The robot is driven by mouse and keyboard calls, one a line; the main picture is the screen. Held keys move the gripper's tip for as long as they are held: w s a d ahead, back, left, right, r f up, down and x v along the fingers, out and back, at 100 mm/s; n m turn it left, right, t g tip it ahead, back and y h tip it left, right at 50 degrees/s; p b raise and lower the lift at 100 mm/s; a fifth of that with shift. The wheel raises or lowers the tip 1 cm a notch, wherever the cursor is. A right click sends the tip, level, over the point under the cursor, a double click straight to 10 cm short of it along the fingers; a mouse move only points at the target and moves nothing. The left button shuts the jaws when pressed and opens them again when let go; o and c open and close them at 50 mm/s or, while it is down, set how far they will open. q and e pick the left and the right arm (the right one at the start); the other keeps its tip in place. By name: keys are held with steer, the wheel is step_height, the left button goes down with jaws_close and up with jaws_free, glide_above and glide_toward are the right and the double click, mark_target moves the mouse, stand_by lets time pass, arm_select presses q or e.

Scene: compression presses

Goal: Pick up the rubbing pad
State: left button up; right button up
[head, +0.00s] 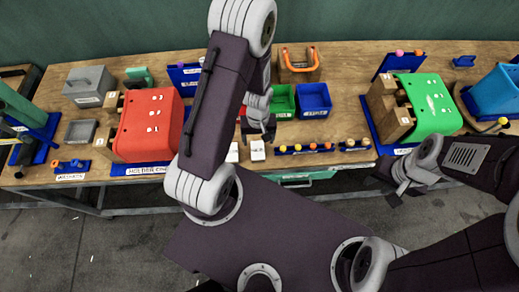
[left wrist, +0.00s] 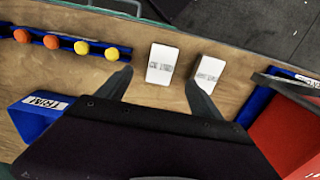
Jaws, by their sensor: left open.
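Two small white blocks with dark lettering lie side by side near the table's front edge. One white block (left wrist: 162,64) shows in the left wrist view, and it also shows in the head view (head: 257,150). The other white block (left wrist: 208,73) is beside it, partly hidden in the head view (head: 232,152). The lettering is too small to read, so I cannot tell which is the rubbing pad. My left gripper (left wrist: 160,90) is open and empty above the table, its fingers apart near the blocks. It also shows in the head view (head: 258,134). My right gripper (head: 385,184) is empty, fingers apart, off the table's front edge.
A red press (head: 150,125) stands left and a green press (head: 425,105) right. A blue rack with orange and yellow knobs (head: 305,148) lies beside the blocks. Green (head: 283,100) and blue (head: 314,98) bins stand behind. The table's front edge is close to the blocks.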

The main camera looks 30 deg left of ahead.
mark_target(257, 150)
arm_select(q)
steer(key=f, duration=0.1)
steer(key=a+f, duration=0.1)
steer(key=f, duration=0.1)
steer(key=shift+s+a+f, duration=0.15)
steer(key=shift+f, duration=0.05)
steer(key=shift+d+f+p, duration=0.2)
steer(key=shift+d+p, duration=0.05)
steer(key=shift+p, duration=0.15)
steer(key=f, duration=0.2)
steer(key=f+p, duration=0.1)
steer(key=f, duration=0.1)
steer(key=shift+w+d+f, duration=0.1)
steer(key=shift+w+f, duration=0.1)
steer(key=shift+f, duration=0.2)
steer(key=shift+d, duration=0.1)
steer(key=c, duration=1.4)
arm_select(e)
steer(key=shift+a+r, duration=0.25)
steer(key=shift+r, duration=0.4)
steer(key=shift+a+r, duration=0.25)
steer(key=shift+r, duration=0.35)
